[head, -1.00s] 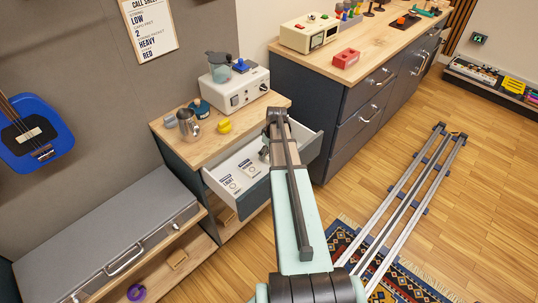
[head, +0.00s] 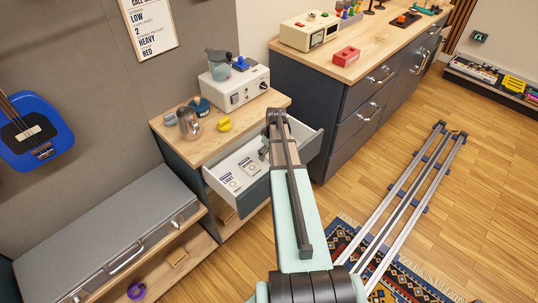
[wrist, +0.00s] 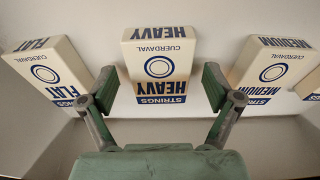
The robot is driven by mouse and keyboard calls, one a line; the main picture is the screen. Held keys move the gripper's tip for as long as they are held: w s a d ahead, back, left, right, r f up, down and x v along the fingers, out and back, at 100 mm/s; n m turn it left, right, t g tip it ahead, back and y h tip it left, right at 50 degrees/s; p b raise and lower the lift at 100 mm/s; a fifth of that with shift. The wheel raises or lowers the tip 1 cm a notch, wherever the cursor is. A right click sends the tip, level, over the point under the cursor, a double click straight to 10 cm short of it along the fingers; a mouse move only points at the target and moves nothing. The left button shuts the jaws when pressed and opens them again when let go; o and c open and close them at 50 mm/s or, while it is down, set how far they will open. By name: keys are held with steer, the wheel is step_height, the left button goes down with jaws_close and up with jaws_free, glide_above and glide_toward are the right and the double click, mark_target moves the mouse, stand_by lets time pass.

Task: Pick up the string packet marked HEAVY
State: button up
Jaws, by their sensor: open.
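The string packet marked HEAVY (wrist: 160,62) is a cream box with blue print, upside down in the wrist view. It lies between packets marked FLAT (wrist: 48,72) and MEDIUM (wrist: 272,72). My gripper (wrist: 158,82) is open, one finger on each side of the HEAVY packet's near end, with gaps and nothing held. The head view shows my gripper (head: 264,153) over the open drawer (head: 258,194). Two packets show to its left; my gripper and arm hide part of the drawer's contents.
The drawer walls stand close around my gripper. Above the drawer, the cabinet top holds a metal jug (head: 188,124), a yellow object (head: 224,124) and a white device (head: 236,91). A dark workbench (head: 335,115) stands to the right. Another packet shows at the wrist view's right edge.

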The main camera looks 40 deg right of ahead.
steer(key=c, duration=1.3)
steer(key=shift+o, duration=0.2)
steer(key=shift+r, duration=0.1)
